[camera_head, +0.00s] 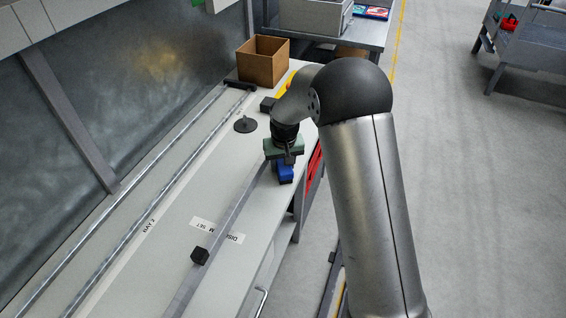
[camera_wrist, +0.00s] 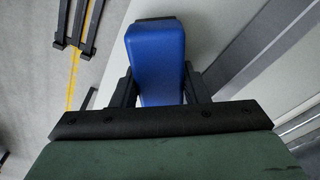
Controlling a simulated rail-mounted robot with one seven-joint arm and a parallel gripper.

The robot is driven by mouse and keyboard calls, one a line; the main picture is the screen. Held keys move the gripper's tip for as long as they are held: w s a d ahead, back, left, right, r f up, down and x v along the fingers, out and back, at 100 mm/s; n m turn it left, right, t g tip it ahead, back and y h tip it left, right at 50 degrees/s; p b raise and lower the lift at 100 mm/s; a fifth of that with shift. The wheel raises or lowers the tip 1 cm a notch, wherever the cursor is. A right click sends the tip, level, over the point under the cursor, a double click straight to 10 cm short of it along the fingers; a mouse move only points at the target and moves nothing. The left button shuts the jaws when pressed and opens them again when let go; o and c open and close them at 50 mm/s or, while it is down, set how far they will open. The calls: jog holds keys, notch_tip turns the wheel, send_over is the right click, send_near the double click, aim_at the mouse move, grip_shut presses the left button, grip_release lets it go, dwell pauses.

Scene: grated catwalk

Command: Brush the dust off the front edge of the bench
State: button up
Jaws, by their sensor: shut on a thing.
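My gripper (camera_head: 287,162), with a green body, is shut on a blue object with a dark end (camera_head: 286,174), which looks like a brush handle. In the wrist view the blue object (camera_wrist: 157,60) sits between the two black fingers (camera_wrist: 160,92). Bristles cannot be made out. The pale grey bench (camera_head: 232,205) runs lengthwise with a metal strip along its top. The gripper and blue object are at the bench's right-hand edge; contact cannot be told. No dust can be made out. My arm hides part of that edge.
On the bench are a cardboard box (camera_head: 263,62) at the far end, a black round disc-based piece (camera_head: 245,125), a small black block (camera_head: 268,104) and a black cube (camera_head: 200,256). Red items (camera_head: 314,165) show beside the bench. A grey crate (camera_head: 314,16) stands beyond.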

jog(key=shift+s+a, duration=0.1)
jog(key=shift+s, duration=0.3)
notch_tip(320, 180, up, 3)
jog(key=shift+a+f+p, duration=0.1)
jog(key=shift+p, duration=0.4)
jog(key=shift+r+p, duration=1.55)
jog(key=shift+r, duration=1.2)
